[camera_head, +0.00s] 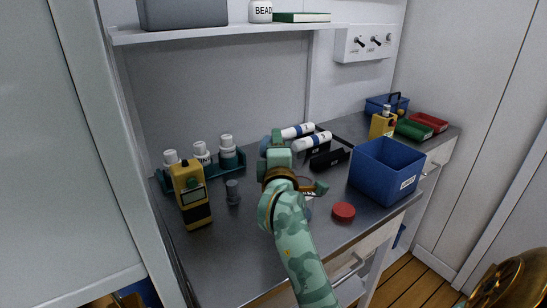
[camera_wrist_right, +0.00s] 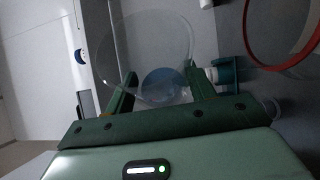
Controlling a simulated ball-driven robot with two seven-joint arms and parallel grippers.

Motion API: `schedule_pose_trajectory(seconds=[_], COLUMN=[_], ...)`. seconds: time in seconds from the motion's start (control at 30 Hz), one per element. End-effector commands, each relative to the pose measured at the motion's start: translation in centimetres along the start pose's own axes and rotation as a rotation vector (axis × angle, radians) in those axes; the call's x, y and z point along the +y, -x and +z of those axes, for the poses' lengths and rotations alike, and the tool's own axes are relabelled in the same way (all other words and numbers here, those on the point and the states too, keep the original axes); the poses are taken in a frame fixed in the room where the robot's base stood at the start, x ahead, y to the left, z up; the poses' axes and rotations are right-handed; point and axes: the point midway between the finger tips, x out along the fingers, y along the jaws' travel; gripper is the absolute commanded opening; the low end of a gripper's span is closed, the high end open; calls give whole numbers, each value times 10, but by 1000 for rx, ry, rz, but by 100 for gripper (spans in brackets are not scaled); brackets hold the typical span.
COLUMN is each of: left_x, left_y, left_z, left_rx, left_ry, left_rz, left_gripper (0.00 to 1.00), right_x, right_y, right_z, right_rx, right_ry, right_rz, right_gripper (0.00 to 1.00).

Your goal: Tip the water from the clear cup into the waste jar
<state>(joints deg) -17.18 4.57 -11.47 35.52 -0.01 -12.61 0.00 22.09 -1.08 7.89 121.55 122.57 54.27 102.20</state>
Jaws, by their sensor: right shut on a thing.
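My right gripper (camera_wrist_right: 160,82) is shut on the clear cup (camera_wrist_right: 143,42), with a finger on each side of it in the wrist view. Bluish water (camera_wrist_right: 162,84) shows through the cup. In the head view my right gripper (camera_head: 276,143) is above the bench, and my arm largely hides the cup. A red ring (camera_wrist_right: 281,65), apparently the waste jar's rim, curves in at the wrist view's upper right, apart from the cup. In the head view the jar is mostly hidden behind my right arm. I cannot tell the cup's exact tilt. My left gripper is out of view.
A red lid (camera_head: 344,211) lies on the grey bench (camera_head: 235,250). A blue bin (camera_head: 387,172) stands to its right. A yellow meter (camera_head: 191,196) and a rack (camera_head: 232,164) with white-capped bottles are at left. White-and-blue tubes (camera_head: 312,142) lie behind my gripper. A shelf (camera_head: 220,33) hangs above.

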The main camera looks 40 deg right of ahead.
Motion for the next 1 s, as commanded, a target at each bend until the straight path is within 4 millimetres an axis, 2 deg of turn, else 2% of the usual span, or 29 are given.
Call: schedule_pose_trajectory(seconds=[0.6,1.0], left_x=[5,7], left_y=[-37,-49], left_z=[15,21], left_rx=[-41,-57], left_ry=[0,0], left_rz=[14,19], left_gripper=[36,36], right_x=[10,19], right_y=[3,5], right_z=[7,11], right_rx=[-13,-19], right_ry=[-181,-267], right_rz=[99,146], right_gripper=[32,32])
